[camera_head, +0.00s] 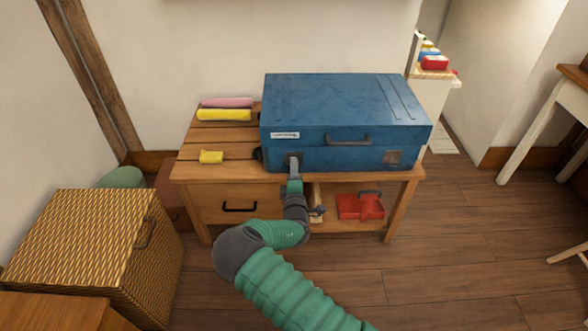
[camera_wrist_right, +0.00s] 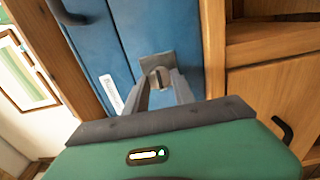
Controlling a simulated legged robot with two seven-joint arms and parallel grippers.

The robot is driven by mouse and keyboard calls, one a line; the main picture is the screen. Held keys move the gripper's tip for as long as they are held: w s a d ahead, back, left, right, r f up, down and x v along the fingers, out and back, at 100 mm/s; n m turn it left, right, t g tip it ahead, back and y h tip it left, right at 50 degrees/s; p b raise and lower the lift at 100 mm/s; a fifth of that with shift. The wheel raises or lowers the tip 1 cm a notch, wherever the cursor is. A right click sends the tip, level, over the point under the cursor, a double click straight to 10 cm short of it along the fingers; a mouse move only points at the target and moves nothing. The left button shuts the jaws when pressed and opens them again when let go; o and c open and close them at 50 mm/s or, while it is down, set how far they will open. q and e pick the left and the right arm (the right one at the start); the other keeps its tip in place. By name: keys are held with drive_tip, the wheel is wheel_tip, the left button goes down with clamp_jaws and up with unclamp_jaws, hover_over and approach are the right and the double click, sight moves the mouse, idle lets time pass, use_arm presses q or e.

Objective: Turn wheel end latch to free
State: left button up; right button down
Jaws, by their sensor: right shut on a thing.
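A blue suitcase (camera_head: 345,105) lies flat on a wooden bench (camera_head: 185,172), and its front side shows in the right wrist view (camera_wrist_right: 105,60). A dark wheel (camera_head: 258,154) sticks out at its left end. The wheel-end latch (camera_wrist_right: 157,62) is a grey metal plate with a small turn piece on the suitcase's front side. My right gripper (camera_head: 294,162) is at this latch. In the right wrist view its fingers (camera_wrist_right: 161,80) are shut on the turn piece, partly hiding it. The other latch (camera_head: 392,157) sits at the right end, untouched. My left gripper is not in view.
A black handle (camera_head: 348,140) sits between the latches. Pink (camera_head: 227,102) and yellow (camera_head: 224,115) rolls and a small yellow item (camera_head: 211,157) lie left of the suitcase. A red caddy (camera_head: 361,207) is on the shelf below.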

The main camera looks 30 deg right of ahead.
drive_tip(key=shift+a+f, duration=0.2)
drive_tip(key=shift+f, duration=0.05)
drive_tip(key=c, duration=1.1)
unclamp_jaws()
drive_tip(key=shift+w, duration=0.1)
drive_tip(key=shift+r, duration=0.1)
drive_tip(key=shift+d, duration=0.1)
